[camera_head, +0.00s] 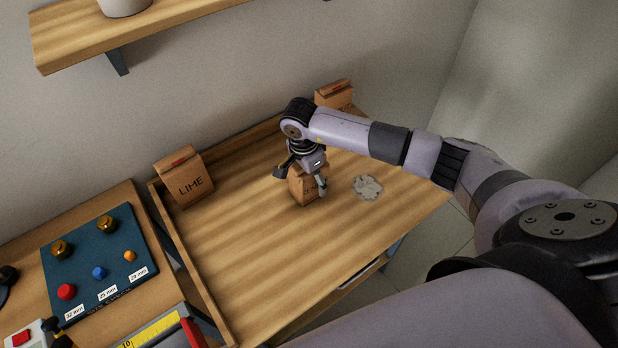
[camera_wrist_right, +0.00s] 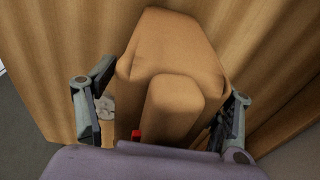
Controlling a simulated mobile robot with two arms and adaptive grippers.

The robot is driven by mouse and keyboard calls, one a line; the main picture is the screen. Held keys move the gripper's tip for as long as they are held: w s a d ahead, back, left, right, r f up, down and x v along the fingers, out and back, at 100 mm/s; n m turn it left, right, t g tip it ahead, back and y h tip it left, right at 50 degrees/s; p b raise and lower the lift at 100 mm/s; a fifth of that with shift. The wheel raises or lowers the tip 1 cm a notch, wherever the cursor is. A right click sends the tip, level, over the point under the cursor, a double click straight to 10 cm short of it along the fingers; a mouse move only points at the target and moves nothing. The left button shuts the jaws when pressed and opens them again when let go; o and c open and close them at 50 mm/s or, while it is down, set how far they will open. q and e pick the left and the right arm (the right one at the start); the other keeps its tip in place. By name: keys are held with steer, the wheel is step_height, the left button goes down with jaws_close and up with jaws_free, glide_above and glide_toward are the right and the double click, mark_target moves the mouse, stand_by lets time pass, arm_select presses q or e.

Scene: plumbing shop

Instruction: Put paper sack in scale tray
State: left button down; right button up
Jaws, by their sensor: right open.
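A small brown paper sack (camera_head: 304,187) with dark lettering stands on the wooden bench, partly covered by my right gripper. My right gripper (camera_head: 301,181) comes down over it from above, its fingers on either side of the sack. In the right wrist view the sack (camera_wrist_right: 178,55) fills the space between the open fingers (camera_wrist_right: 168,105), with a gap at the left finger; contact on the right is unclear. A sack marked LIME (camera_head: 186,180) stands at the bench's left back, and another brown sack (camera_head: 336,96) at the far back corner. I cannot make out a scale tray. My left gripper is not in view.
A pale grey, ragged patch (camera_head: 367,187) lies right of the gripped-at sack. A dark blue board (camera_head: 99,262) with brass and coloured fittings lies on the left bench. A raised wooden edge (camera_head: 190,265) bounds the bench's left side. The front middle is clear.

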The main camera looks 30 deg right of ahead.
steer(key=shift+f, duration=0.15)
jaws_close()
stand_by(0.9)
